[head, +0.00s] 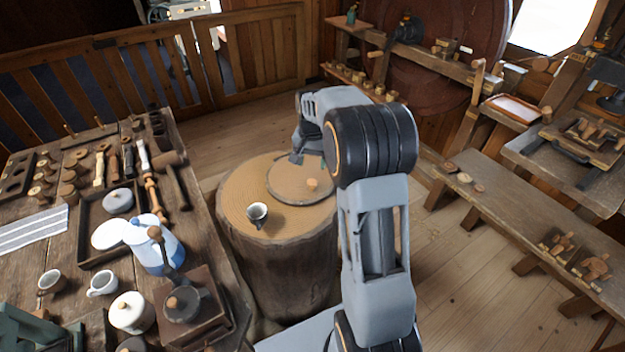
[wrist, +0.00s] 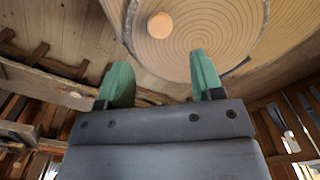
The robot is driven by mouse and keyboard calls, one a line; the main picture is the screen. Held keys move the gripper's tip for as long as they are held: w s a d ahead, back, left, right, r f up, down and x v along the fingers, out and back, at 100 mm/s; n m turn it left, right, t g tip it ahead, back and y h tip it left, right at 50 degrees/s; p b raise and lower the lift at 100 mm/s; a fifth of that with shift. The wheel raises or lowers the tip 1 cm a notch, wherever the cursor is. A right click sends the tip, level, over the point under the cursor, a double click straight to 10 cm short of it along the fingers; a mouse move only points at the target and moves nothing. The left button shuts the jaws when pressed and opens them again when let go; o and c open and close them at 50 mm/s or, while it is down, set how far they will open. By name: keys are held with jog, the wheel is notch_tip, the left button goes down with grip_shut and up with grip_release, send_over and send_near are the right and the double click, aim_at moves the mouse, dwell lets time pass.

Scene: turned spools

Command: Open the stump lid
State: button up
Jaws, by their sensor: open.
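The stump (head: 285,265) is a thick wooden block with a flat top. Its round lid (head: 290,190) lies flat on the top, with a small pale wooden knob (head: 312,184). In the wrist view, the ringed lid (wrist: 225,35) fills the upper middle, with the round knob (wrist: 160,25) near its left side. My gripper (head: 298,158) is at the lid's far edge in the head view, partly hidden by my arm. In the wrist view, its green fingers (wrist: 160,66) are spread apart with nothing between them. The knob appears beyond the fingertips, apart from them.
A workbench (head: 225,270) crowded with tools, jars and a blue-white jug (head: 160,248) is at the left. A low bench (head: 510,200) runs along the right. Plank floor (head: 440,240) is clear between stump and bench.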

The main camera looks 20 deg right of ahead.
aim_at(312, 181)
notch_tip(312, 181, down, 8)
jog(key=shift+f, duration=0.2)
jog(key=shift+c, duration=0.3)
jog(key=shift+r+p, duration=0.1)
jog(key=shift+p, duration=0.2)
grip_shut()
